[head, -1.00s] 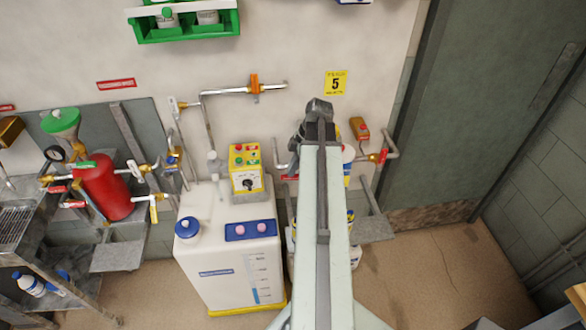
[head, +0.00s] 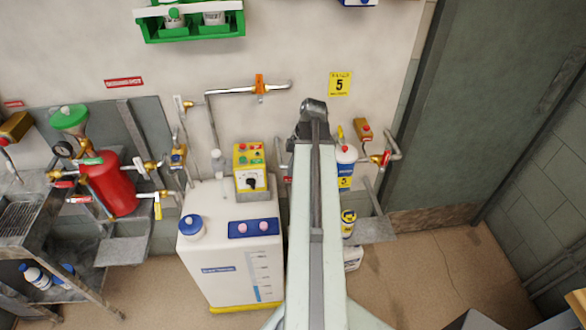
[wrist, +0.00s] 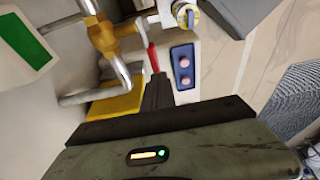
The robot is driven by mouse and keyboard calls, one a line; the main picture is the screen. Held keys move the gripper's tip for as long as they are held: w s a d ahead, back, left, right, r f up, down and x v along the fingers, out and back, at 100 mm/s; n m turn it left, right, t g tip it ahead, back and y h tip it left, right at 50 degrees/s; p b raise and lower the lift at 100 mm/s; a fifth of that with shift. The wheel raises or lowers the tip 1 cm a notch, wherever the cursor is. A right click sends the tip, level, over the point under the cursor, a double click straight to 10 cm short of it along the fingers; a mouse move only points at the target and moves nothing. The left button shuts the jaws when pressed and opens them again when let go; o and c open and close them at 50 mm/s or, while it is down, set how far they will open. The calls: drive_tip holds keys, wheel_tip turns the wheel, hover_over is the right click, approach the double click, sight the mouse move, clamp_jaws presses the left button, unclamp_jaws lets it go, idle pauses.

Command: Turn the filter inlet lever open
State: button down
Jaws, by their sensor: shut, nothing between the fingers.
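In the head view a red vessel (head: 110,188) with brass valves and small coloured levers stands at the left. No label that I can read names the filter inlet lever, so I cannot tell which lever it is. My gripper (wrist: 156,82) is shut and empty in the wrist view. A red lever (wrist: 152,57) shows right at its fingertips; whether they touch is unclear. A brass fitting (wrist: 102,36) on a grey pipe is to the left of the lever. In the head view my arm's dark end is right of the yellow control box (head: 250,167), and the fingers are hidden.
A white tank (head: 225,270) with a blue panel (head: 253,228) stands left of my arm. A white canister (head: 345,170) and a red-handled valve (head: 381,159) are close on the right. A wall pipe with an orange handle (head: 259,84) runs above. A grey door (head: 490,100) is at the right.

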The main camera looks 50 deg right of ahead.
drive_tip(key=p+v, duration=1.1)
drive_tip(key=v, duration=0.2)
drive_tip(key=shift+a, duration=0.45)
drive_tip(key=w+a+f+n+g+b, duration=0.1)
drive_tip(key=w+a+f+n+b, duration=0.15)
drive_tip(key=w+a, duration=0.65)
drive_tip(key=w+a+f+n+b, duration=0.25)
drive_tip(key=w+a, duration=0.35)
drive_tip(key=a, duration=0.6)
drive_tip(key=a+f+m+g+h+b, duration=0.1)
drive_tip(key=a+f+m+h+b, duration=0.1)
drive_tip(key=a+m, duration=1.2)
drive_tip(key=a+f, duration=0.1)
drive_tip(key=a, duration=0.7)
drive_tip(key=shift+w+a+f, duration=0.2)
drive_tip(key=shift+a, duration=0.2)
